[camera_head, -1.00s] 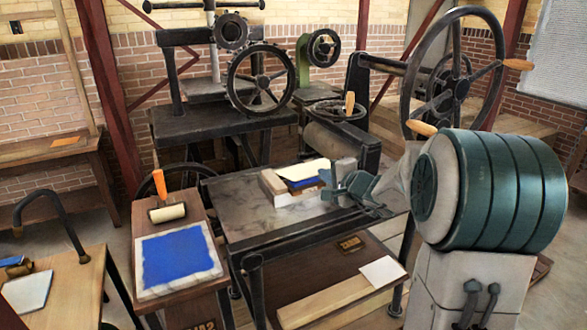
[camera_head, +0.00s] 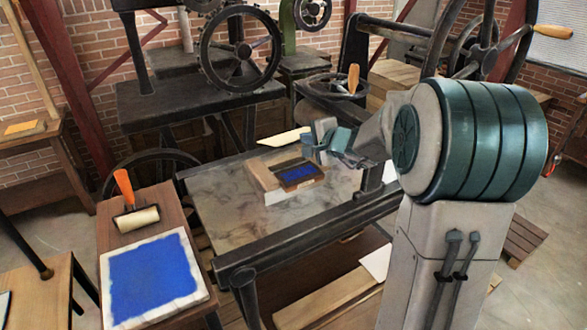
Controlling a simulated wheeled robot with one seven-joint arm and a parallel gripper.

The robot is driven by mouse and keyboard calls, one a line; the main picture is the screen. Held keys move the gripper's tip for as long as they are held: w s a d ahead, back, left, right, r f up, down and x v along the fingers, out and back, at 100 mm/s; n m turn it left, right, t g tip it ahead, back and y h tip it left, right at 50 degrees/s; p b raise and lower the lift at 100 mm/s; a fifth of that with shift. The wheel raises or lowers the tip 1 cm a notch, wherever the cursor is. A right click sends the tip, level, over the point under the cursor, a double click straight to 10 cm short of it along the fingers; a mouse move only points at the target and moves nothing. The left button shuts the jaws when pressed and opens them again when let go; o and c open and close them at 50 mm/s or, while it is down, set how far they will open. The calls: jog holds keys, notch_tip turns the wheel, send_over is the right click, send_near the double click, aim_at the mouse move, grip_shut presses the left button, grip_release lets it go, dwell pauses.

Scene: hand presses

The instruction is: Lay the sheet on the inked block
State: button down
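The inked block (camera_head: 299,174) lies on the stone-topped press bed (camera_head: 225,205), its blue face in a dark frame beside pale wooden pieces. The cream sheet (camera_head: 284,137) is behind the block, near the bed's far edge, and the block's blue face shows uncovered. My gripper (camera_head: 314,140) is behind and right of the block, at the sheet's right end. It appears shut on that end, as the two have moved together, though its fingertips are too small to see clearly. I cannot tell how high the sheet is above the bed.
A blue-inked slab (camera_head: 152,280) and a roller with an orange handle (camera_head: 136,218) sit on a side table at left. A large press wheel (camera_head: 470,50) stands behind my arm. White paper (camera_head: 376,262) lies below the bed. The bed's left part is clear.

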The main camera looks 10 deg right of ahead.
notch_tip(320, 180, down, 6)
jog(key=b, duration=0.3)
jog(key=shift+f, duration=0.2)
notch_tip(320, 180, down, 2)
jog(key=b, duration=0.3)
jog(key=shift+b, duration=0.4)
jog(key=c, duration=2.1)
grip_release()
jog(key=shift+o, duration=1.3)
jog(key=v, duration=0.8)
